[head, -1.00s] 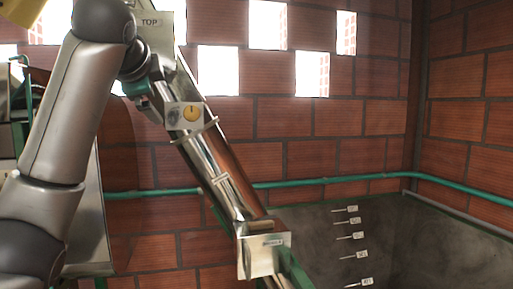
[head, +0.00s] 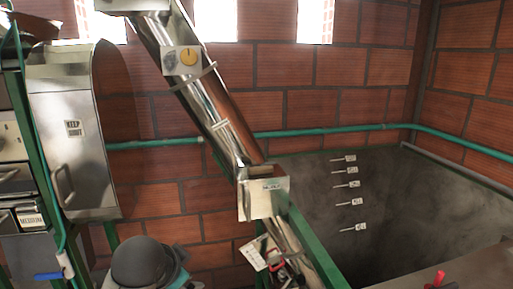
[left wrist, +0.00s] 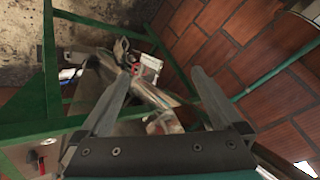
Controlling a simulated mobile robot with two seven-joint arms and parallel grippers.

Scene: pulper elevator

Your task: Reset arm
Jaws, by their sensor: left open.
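My left gripper (left wrist: 161,72) shows in the left wrist view with its two grey fingers spread apart and nothing between them. Beyond the fingers is metal tubing with a white tag (left wrist: 151,66), and green frame bars are around it. In the head view a dark rounded part of my left arm shows at the bottom left; the gripper itself is not visible there. My right gripper is in neither view.
A steel machine with a curved cover (head: 75,150) and handle stands at the left. A green pipe (head: 330,132) runs along the brick wall. A dark basin (head: 400,215) with several small level tags is at the right. A red handle (head: 437,279) stands at the bottom right.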

